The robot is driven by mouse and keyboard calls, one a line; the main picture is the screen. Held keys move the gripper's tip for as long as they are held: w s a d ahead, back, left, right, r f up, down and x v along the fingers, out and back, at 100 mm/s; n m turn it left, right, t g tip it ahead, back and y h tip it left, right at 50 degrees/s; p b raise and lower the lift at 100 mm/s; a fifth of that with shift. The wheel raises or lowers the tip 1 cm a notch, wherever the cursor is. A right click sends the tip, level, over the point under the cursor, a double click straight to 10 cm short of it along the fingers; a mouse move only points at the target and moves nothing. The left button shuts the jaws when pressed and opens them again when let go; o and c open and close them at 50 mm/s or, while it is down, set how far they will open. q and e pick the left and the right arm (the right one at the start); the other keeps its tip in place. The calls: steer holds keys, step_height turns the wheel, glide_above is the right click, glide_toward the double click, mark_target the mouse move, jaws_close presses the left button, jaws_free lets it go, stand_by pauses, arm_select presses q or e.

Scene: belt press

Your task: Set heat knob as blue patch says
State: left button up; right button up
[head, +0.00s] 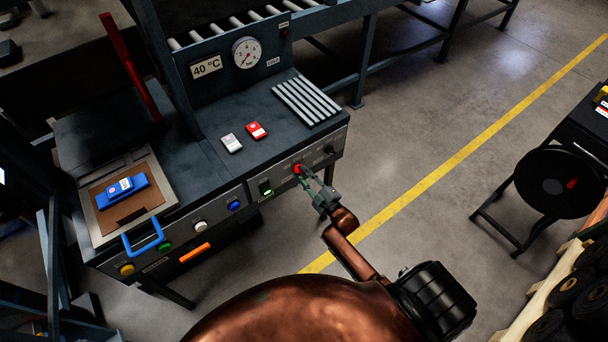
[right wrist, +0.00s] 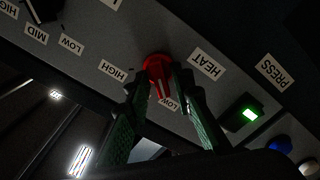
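The red heat knob (head: 297,169) is on the press's front panel; it also shows in the right wrist view (right wrist: 157,70) beside the HEAT label (right wrist: 207,64). Its white pointer line faces down in that view, roughly toward the LOW label (right wrist: 170,103). The HIGH label (right wrist: 113,73) is at its left; the scale between is partly hidden by a finger. My right gripper (right wrist: 159,84) has a finger on each side of the knob, with small gaps apparent. The blue patch (head: 113,193) lies on the tray at left; its white-and-red label is too small to read. My left gripper is not in view.
A green-lit switch (head: 265,188) is close left of the knob, and a black knob (head: 330,150) is to its right. White (head: 231,143) and red (head: 256,130) patches lie on the press top near metal bars (head: 306,100).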

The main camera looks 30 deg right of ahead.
jaws_close()
steer(key=shift+d, duration=0.15)
steer(key=shift+m, duration=0.3)
steer(key=shift+r+m+p, duration=0.1)
steer(key=shift+m+p, duration=0.35)
steer(key=shift+m, duration=0.15)
steer(key=m+p, duration=0.1)
steer(key=m, duration=0.1)
steer(key=shift+m, duration=0.3)
steer(key=m+p, duration=0.1)
steer(key=m, duration=0.4)
steer(key=shift+m, duration=0.3)
